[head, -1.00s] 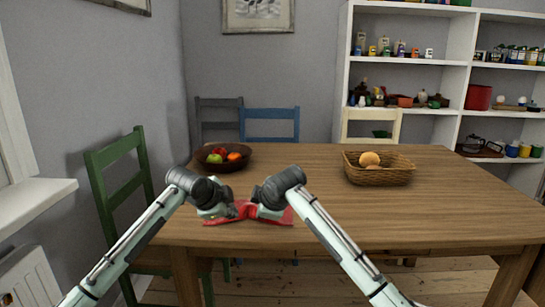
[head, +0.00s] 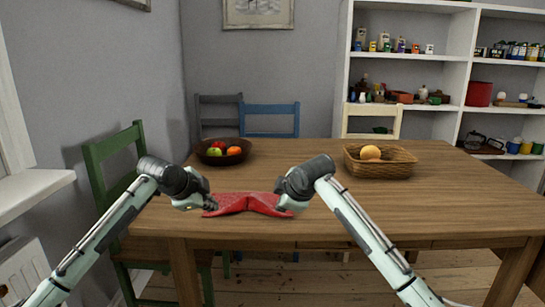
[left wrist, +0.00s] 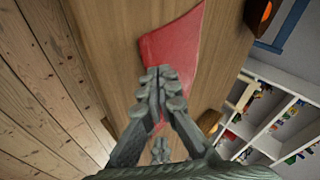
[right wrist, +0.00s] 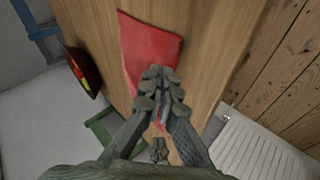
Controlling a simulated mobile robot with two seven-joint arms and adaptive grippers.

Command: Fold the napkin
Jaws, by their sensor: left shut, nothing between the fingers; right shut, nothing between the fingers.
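The red napkin (head: 247,203) lies on the wooden table near its front edge, crumpled, with a raised fold in the middle. My left gripper (head: 207,206) is at the napkin's left end, and my right gripper (head: 283,208) is at its right end. In the left wrist view my left gripper (left wrist: 162,76) is shut, with the napkin (left wrist: 172,48) beyond its fingertips. In the right wrist view my right gripper (right wrist: 157,76) is shut, with the napkin (right wrist: 147,42) beyond the tips. Both are empty. Whether the fingertips touch the cloth I cannot tell.
On the wooden table (head: 330,215), a dark bowl of fruit (head: 222,158) stands behind the napkin at left, and a wicker basket (head: 380,168) with a round item stands at right. A green chair (head: 120,170) is at the left. The table's right side is clear.

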